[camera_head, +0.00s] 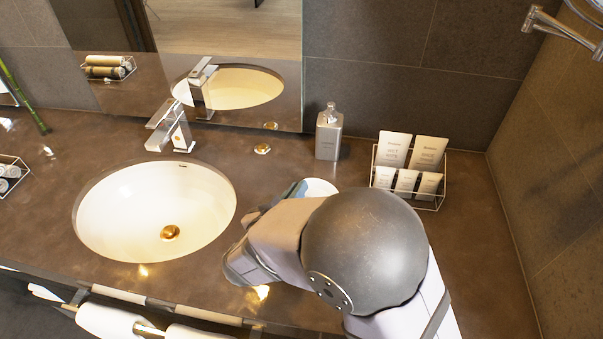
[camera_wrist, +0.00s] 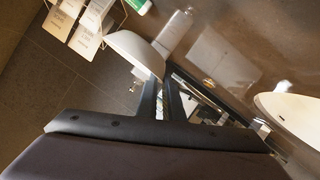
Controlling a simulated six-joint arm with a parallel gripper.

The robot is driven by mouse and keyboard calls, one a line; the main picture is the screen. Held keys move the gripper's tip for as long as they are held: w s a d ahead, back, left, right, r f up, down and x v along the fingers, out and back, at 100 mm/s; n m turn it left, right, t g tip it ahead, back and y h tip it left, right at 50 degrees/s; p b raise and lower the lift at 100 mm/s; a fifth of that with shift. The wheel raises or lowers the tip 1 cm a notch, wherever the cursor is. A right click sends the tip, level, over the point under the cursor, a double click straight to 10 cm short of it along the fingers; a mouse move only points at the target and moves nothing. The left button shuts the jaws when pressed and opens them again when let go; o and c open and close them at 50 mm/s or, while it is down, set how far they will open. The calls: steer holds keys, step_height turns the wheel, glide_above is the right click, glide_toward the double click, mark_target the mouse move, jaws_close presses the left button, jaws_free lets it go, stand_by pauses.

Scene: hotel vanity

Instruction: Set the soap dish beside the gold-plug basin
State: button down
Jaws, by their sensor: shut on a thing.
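The white basin (camera_head: 150,215) is sunk into the brown counter on the left, with a gold plug (camera_head: 170,233) at its bottom. Its rim also shows at the right of the wrist view (camera_wrist: 290,115). The white soap dish (camera_wrist: 135,52) is tilted in the wrist view, held at its edge by my gripper (camera_wrist: 163,75), which is shut on it. In the head view only part of the dish (camera_head: 320,187) shows, right of the basin. My arm hides the rest of it and most of the gripper, so its height above the counter is unclear.
A soap bottle (camera_head: 329,135) and a wire rack of packets (camera_head: 408,172) stand at the back right. A chrome tap (camera_head: 172,128) is behind the basin, and a small gold disc (camera_head: 262,149) lies right of it. A wire basket (camera_head: 10,173) is at far left. Towels (camera_head: 110,320) hang in front.

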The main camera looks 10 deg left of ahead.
steer(key=shift+s, duration=1.8)
